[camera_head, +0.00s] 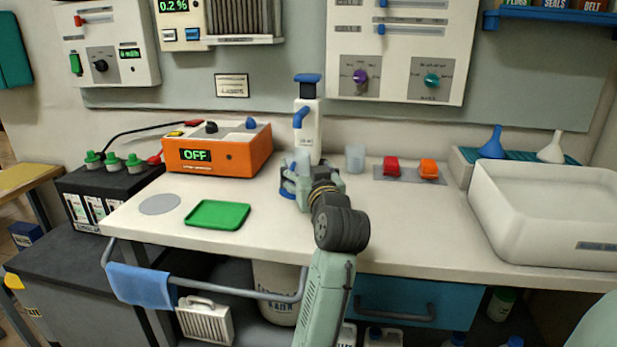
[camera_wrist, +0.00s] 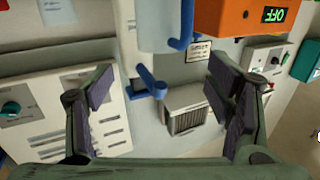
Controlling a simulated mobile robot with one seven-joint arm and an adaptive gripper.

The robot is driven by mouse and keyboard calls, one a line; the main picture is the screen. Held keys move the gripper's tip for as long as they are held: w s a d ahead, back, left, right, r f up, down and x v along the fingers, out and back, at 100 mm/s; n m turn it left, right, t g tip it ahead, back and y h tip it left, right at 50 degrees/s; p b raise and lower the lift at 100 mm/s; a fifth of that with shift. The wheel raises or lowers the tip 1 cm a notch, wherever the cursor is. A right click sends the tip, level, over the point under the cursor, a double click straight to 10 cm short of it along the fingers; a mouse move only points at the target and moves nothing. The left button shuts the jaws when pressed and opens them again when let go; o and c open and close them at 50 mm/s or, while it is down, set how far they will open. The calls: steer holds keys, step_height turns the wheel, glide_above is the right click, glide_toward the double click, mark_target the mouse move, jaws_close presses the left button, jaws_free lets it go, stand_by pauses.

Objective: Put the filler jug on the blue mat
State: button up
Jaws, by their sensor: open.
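An orange charger (camera_head: 225,152), a green tray (camera_head: 217,215) and a grey disc (camera_head: 160,204) are at left. A clear cup (camera_head: 355,158), red and orange connectors (camera_head: 391,167) and a white basin (camera_head: 545,210) are at right. The counter's front middle-right is clear.

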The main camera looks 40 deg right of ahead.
steer(key=shift+v, duration=0.85)
